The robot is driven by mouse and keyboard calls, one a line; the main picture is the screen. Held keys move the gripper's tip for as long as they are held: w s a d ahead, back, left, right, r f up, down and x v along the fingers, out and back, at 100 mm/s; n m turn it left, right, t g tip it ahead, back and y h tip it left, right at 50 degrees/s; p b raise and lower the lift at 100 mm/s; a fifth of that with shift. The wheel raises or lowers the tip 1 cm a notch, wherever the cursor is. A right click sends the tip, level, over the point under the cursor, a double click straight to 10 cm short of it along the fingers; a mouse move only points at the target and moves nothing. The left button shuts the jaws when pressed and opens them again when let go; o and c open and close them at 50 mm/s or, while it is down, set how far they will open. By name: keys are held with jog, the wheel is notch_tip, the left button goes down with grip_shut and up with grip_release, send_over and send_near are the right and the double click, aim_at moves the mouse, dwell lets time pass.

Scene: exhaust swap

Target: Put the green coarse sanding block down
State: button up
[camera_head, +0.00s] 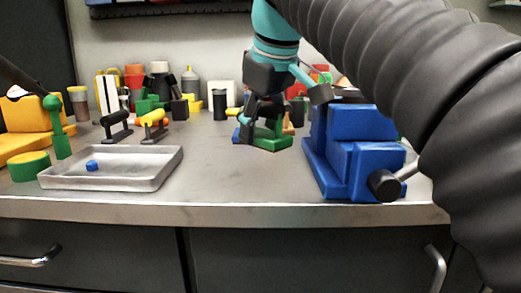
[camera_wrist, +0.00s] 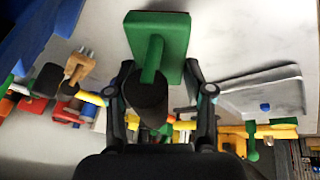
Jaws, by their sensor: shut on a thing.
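The green coarse sanding block (camera_head: 272,143) is at my gripper (camera_head: 262,110), over the middle of the grey workbench. In the wrist view the block (camera_wrist: 172,28) shows as a green slab with a green stem and a dark rounded handle (camera_wrist: 147,95). My gripper's fingers (camera_wrist: 158,98) stand on both sides of that handle, shut on it. The slab lies flat or nearly so, at bench level or just above it; I cannot tell whether it touches the bench.
A blue vise (camera_head: 365,150) stands to the right of the block. Bottles and tools crowd the back. The bench front (camera_head: 235,185) is clear.

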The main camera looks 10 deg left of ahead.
aim_at(267, 112)
jog(key=shift+f+b, duration=0.7)
jog(key=shift+f, duration=1.35)
jog(key=o, duration=1.4)
jog(key=shift+f, duration=0.1)
jog(key=p+v, duration=0.2)
jog(key=v, duration=0.8)
jog(key=shift+w+a+p, duration=0.1)
jog(key=shift+p, duration=0.25)
jog(key=shift+v, duration=1.15)
